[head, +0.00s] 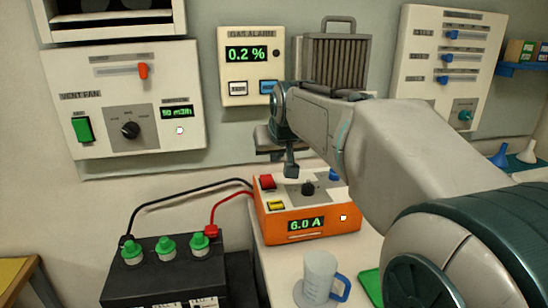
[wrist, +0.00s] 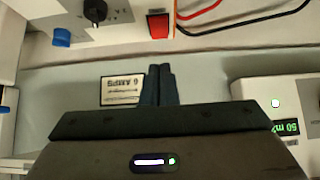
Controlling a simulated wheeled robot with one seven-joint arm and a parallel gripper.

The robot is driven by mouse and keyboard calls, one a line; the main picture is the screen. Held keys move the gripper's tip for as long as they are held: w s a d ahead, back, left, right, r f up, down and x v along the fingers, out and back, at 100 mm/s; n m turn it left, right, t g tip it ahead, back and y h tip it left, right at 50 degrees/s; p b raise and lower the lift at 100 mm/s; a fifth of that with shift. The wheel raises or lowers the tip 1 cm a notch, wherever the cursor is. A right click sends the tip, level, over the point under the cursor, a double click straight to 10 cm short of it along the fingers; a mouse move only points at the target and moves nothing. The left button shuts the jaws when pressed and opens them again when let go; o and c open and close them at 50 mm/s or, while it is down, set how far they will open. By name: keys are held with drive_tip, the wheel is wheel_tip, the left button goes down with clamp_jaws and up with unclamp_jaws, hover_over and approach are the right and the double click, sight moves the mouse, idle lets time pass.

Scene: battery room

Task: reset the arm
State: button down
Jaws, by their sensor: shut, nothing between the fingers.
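My arm reaches in from the right in the head view, and its end hangs over the orange charger. My gripper (head: 291,171) points down there, just above the charger's back part. In the wrist view my gripper (wrist: 159,70) has its two dark fingers together with nothing between them. The orange charger (head: 310,222) reads 6.0 A and has a black knob, a red button and a yellow button on top. Its red button (wrist: 159,25) and black knob (wrist: 95,10) show upside down in the wrist view. I see no contact between fingers and charger.
A black battery (head: 165,270) with green caps stands at left, joined by red and black cables to the charger. The vent fan panel (head: 90,95), gas alarm (head: 247,88) and slider panel (head: 445,60) are on the wall.

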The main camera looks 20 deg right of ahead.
drive_tip(key=shift+s, duration=0.1)
drive_tip(key=s+a+f+g+p, duration=0.1)
drive_tip(key=s+f, duration=0.4)
drive_tip(key=s, duration=0.7)
drive_tip(key=s+a+f+g+p, duration=0.1)
drive_tip(key=s+f+g+p, duration=0.3)
drive_tip(key=s, duration=0.8)
wheel_tip(320, 180, down, 2)
drive_tip(key=shift+s+a+f+g+p, duration=0.1)
drive_tip(key=shift+s+a+g+p, duration=0.25)
drive_tip(key=shift+p, duration=0.9)
